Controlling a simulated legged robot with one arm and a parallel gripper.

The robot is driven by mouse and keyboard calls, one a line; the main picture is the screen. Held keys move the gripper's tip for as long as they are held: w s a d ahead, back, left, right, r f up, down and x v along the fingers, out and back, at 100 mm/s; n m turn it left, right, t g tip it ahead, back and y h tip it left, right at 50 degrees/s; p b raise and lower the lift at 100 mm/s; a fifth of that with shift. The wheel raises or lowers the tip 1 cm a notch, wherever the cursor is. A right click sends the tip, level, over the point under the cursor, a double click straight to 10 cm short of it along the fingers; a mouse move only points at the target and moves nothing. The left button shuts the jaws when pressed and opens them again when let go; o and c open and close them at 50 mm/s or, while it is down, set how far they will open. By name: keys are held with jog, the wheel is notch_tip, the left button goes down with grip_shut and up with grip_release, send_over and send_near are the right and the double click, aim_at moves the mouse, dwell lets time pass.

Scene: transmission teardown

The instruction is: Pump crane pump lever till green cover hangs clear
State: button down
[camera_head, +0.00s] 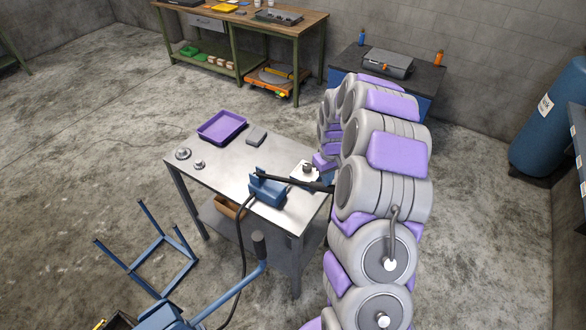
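A blue pump (267,190) sits on the grey metal table, with a hose running from it down towards the blue crane. Its black lever (297,182) lies nearly level and reaches right to the edge of my arm, where its end is hidden. Part of the blue crane (165,318) shows at the bottom left, with a blue bar rising to a dark grip (259,244). No green cover that I can identify hanging from the crane shows. My grey and purple arm arches over the table's right side. My gripper is hidden behind it.
The metal table (222,168) also holds a purple tray (222,127), a dark block, round metal parts and a white plate (304,176). A blue frame (150,262) stands on the floor to its left. A workbench and blue cabinet stand behind. The left floor is open.

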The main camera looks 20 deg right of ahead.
jog(key=shift+s+d+f, duration=0.15)
jog(key=shift+s+f, duration=0.05)
jog(key=shift+f, duration=0.3)
jog(key=shift+s+d+f, duration=0.1)
jog(key=shift+s+f, duration=0.05)
jog(key=shift+f, duration=0.35)
notch_tip(320, 180, down, 9)
jog(key=s+d+b, duration=0.1)
jog(key=s+b, duration=0.1)
jog(key=shift+d, duration=0.1)
jog(key=r, duration=0.3)
jog(key=w+r+p, duration=0.1)
jog(key=r, duration=0.2)
jog(key=w+a+r+p, duration=0.1)
jog(key=r, duration=0.2)
jog(key=shift+r, duration=0.25)
jog(key=shift+w+a+r, duration=0.1)
jog(key=shift+a+r, duration=0.1)
jog(key=shift+a, duration=0.05)
jog(key=w+a+r+p, duration=0.2)
jog(key=w+r+p, duration=0.1)
jog(key=r, duration=0.5)
jog(key=shift+w+a+r, duration=0.2)
jog(key=shift+a+r, duration=0.1)
jog(key=shift+a, duration=0.05)
